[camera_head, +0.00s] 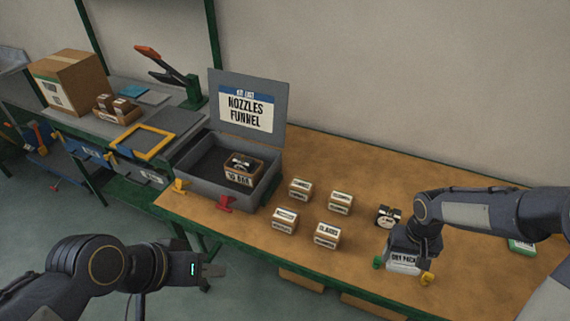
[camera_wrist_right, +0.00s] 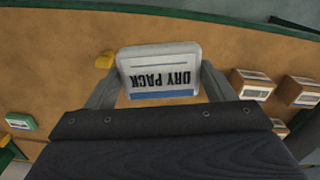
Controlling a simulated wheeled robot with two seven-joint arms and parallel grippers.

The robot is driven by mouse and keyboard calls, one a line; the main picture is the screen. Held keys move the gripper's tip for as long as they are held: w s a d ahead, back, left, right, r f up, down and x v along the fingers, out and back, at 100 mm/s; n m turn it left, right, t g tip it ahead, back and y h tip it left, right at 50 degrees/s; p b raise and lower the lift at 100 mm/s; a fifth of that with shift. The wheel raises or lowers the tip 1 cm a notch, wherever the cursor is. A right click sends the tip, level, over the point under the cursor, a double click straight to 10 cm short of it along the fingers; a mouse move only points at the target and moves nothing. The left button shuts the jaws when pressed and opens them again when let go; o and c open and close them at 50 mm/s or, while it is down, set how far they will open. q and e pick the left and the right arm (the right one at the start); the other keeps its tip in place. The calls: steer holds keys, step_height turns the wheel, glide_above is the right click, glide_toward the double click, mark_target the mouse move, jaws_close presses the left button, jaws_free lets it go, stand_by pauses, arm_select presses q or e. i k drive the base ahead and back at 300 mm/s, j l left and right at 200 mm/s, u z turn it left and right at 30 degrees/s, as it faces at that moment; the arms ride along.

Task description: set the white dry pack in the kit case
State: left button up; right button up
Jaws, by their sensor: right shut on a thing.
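The white dry pack (camera_head: 403,264) is at the right front of the bench, held by my right gripper (camera_head: 402,258). In the right wrist view the dry pack (camera_wrist_right: 160,72) shows its "DRY PACK" label between the two fingers of my right gripper (camera_wrist_right: 158,85). I cannot tell whether it touches the bench. The grey kit case (camera_head: 213,181) stands open further left, its lid up with a "NOZZLES FUNNEL" label. A boxed item (camera_head: 241,171) sits inside it at the right. My left gripper (camera_head: 214,270) is in front of the bench, away from the case; its jaw gap is unclear.
Several small labelled boxes (camera_head: 326,236) stand between the case and the dry pack. A black-and-white gauge-like item (camera_head: 387,216) is behind my right gripper. Yellow (camera_head: 427,279) and green (camera_head: 377,262) pieces flank the pack. A green-and-white box (camera_head: 522,245) lies at the right.

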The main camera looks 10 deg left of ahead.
mark_target(212, 166)
steer(key=j+z, duration=0.15)
steer(key=j, duration=2.3)
steer(key=i+j, duration=0.1)
steer(key=j, duration=0.5)
steer(key=i+j, duration=0.1)
steer(key=j, duration=0.5)
steer(key=i+j+z, duration=0.1)
steer(key=j, duration=0.5)
